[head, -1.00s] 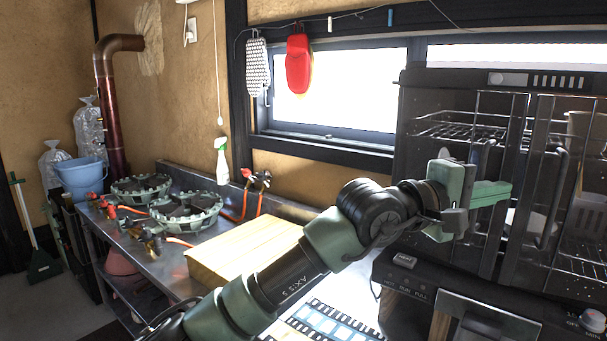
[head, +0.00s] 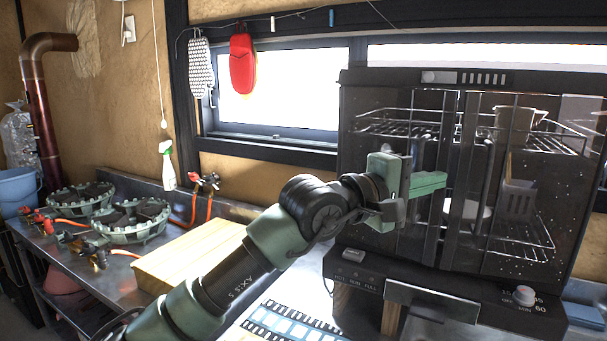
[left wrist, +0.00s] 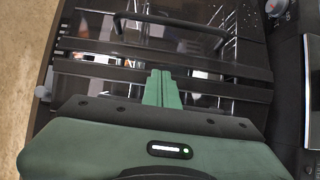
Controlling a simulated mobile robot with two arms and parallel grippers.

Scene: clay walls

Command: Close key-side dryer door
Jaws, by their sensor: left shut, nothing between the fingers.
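The dryer (head: 455,78) is a dark cabinet with wire racks inside, at the right of the head view. Its left door (head: 372,232), above the push keys (head: 353,255), and its right door (head: 550,190) are see-through with dark upright frames. They stand close together at the middle; I cannot tell whether the left one is fully shut. A dark bar handle (left wrist: 170,25) crosses the top of the left wrist view. My left gripper (head: 443,181) is shut and empty, its green fingertips at the left door's inner frame. Contact is unclear. My right gripper is out of view.
A knob (head: 524,295) is on the right of the dryer's control panel. A wooden board (head: 190,255) lies on the metal counter left of the dryer. Burners (head: 130,222) and a spray bottle (head: 167,166) stand farther left.

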